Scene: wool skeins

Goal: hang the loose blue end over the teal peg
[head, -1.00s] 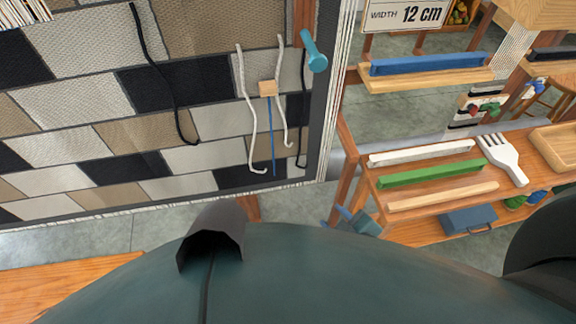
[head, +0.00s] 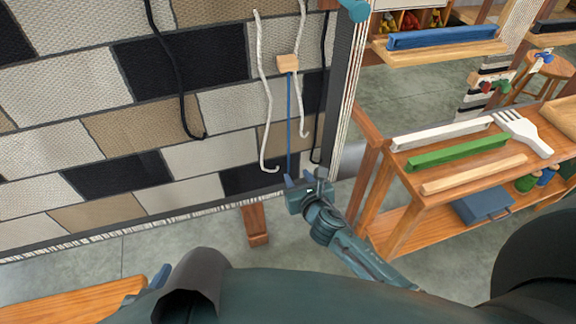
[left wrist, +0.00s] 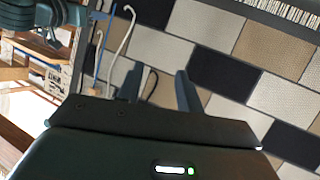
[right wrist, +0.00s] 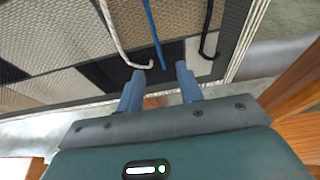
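The loose blue end (head: 289,125) hangs straight down from a small tan block (head: 288,62) in front of the woven hanging. It also shows in the right wrist view (right wrist: 153,30) and the left wrist view (left wrist: 98,55). The teal peg (head: 355,10) is at the top edge of the head view, up and right of the blue end, partly cut off. My right gripper (head: 303,183) is just below the blue end's tip; its fingers (right wrist: 160,80) are open with nothing between them. My left gripper (left wrist: 158,82) is open and empty, low at the left in the head view.
White cords (head: 264,100) and black cords (head: 180,85) hang beside the blue end. The patchwork hanging (head: 120,125) fills the left. A wooden shelf (head: 465,185) with coloured bars and a white fork stands at the right.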

